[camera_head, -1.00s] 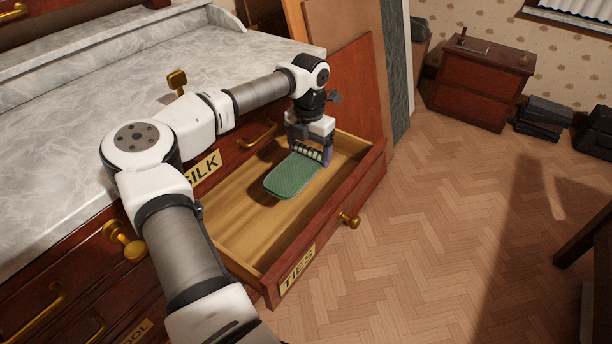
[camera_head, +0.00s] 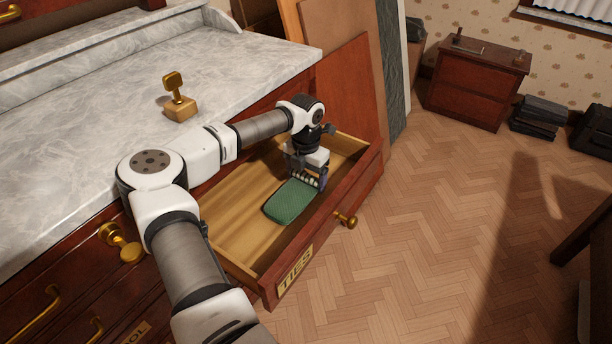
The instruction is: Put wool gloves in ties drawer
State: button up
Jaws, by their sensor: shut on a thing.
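The open ties drawer (camera_head: 322,236) sticks out of the dresser, with a "TIES" label on its front. I cannot tell whether the glove piece touches the drawer floor. The fingertips are partly hidden by the gripper body. Only one green piece shows.
The marble dresser top (camera_head: 90,130) holds a brass stamp-like object (camera_head: 178,98) behind my arm. A brass knob (camera_head: 346,220) sticks out from the drawer front. Boards (camera_head: 345,90) lean beside the dresser. A small red-brown cabinet (camera_head: 478,88) stands at the back. The parquet floor is mostly clear.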

jog(key=o, duration=0.9)
jog(key=shift+f, duration=0.1)
notch_tip(320, 180, up, 12)
jog(key=shift+r, duration=0.2)
